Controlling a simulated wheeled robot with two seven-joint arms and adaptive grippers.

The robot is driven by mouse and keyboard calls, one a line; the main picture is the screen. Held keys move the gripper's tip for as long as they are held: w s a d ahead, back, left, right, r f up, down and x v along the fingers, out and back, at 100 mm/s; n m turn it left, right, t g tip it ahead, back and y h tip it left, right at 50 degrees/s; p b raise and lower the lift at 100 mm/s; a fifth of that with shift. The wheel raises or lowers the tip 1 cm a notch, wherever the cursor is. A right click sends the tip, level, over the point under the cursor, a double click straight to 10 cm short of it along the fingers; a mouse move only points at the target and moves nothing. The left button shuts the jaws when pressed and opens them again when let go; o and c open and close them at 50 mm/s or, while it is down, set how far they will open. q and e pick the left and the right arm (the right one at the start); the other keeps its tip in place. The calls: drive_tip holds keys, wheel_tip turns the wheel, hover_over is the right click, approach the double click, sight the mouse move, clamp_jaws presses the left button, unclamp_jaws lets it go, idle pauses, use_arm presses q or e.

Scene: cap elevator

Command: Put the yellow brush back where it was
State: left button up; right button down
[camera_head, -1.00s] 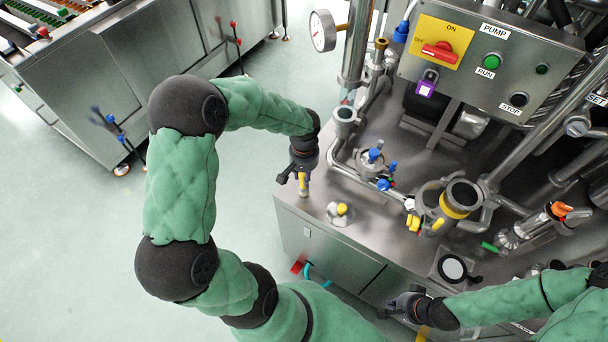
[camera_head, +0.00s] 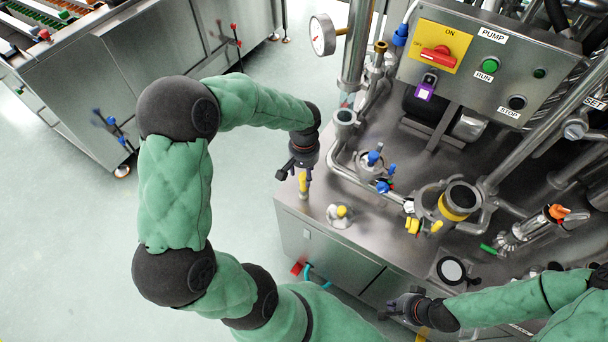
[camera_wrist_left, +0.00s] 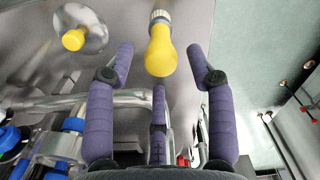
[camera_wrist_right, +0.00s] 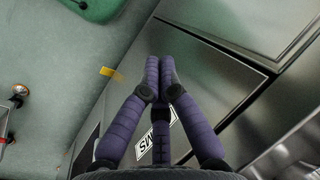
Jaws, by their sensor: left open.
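The yellow brush (camera_head: 303,183) stands upright at the near left edge of the metal machine top. Its yellow handle (camera_wrist_left: 160,52) points up toward my left wrist camera, with a grey collar beyond it. My left gripper (camera_head: 297,168) is open just above the brush. In the left wrist view, the purple fingers are spread to both sides of the handle's end, with visible gaps and no contact. What the brush's base rests on is hidden. My right gripper (camera_wrist_right: 158,62) is shut and empty, low in front of the machine; it also shows in the head view (camera_head: 402,304).
A round metal fitting with a yellow knob (camera_head: 341,211) sits right of the brush. A blue-handled valve (camera_head: 374,158) and pipes stand behind. The control panel (camera_head: 480,60) is at the back right. Open floor (camera_head: 70,240) lies to the left.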

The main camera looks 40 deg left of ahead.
use_arm(q)
wheel_tip(320, 180, up, 9)
drive_tip(key=p, duration=0.1)
drive_tip(key=shift+p, duration=0.35)
use_arm(e)
wheel_tip(320, 180, up, 2)
drive_tip(key=shift+r, duration=0.1)
use_arm(q)
drive_tip(key=shift+f, duration=0.15)
use_arm(e)
drive_tip(key=shift+s, duration=0.1)
